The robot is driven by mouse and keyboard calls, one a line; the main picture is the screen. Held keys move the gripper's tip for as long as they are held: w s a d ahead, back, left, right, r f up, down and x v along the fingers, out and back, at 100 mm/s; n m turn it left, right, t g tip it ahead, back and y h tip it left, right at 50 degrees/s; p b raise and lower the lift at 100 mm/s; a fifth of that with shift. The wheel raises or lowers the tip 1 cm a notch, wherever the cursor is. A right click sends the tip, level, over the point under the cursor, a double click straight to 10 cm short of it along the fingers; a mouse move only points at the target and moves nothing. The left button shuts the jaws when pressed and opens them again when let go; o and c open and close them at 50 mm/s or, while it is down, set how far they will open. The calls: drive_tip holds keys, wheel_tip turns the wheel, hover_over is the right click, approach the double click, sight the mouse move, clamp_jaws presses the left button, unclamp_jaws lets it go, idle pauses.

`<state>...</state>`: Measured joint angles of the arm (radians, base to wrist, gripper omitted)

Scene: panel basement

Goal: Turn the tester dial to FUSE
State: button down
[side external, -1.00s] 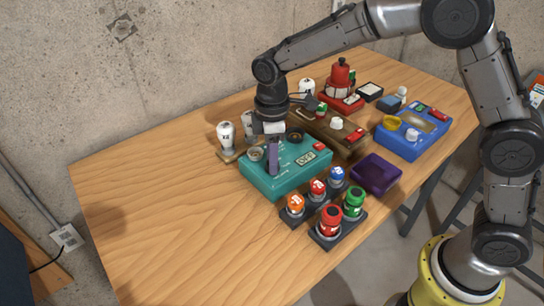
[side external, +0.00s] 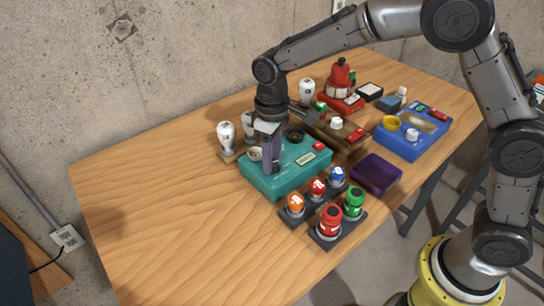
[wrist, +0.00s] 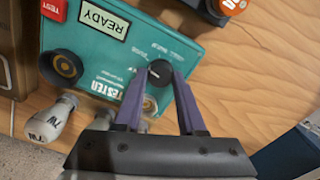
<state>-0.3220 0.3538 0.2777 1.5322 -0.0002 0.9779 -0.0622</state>
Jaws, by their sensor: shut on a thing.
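The teal tester (side external: 290,178) lies on the wooden table. In the wrist view its case (wrist: 110,40) appears upside down, with a READY display (wrist: 88,17) and a red TEST button (wrist: 54,9). The small black dial (wrist: 160,72) sits near the case's edge, with small labels around it that are too blurred to read for sure. My gripper (wrist: 157,78) is shut on the dial, a purple finger on either side. In the side view my gripper (side external: 271,167) reaches down to the tester's left part and hides the dial. The dial's exact setting is unclear.
A round black socket (wrist: 63,67) is on the tester. White bulbs (side external: 226,133) stand behind it at left. Orange, red, blue and green capped pieces (side external: 318,188) and a purple tray (side external: 375,173) stand in front and right. The table's left side is clear.

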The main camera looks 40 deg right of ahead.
drive_tip(key=shift+m, duration=0.6)
drive_tip(key=c, duration=0.5)
unclamp_jaws()
drive_tip(key=shift+r, duration=0.1)
wheel_tip(320, 180, up, 14)
idle(0.4)
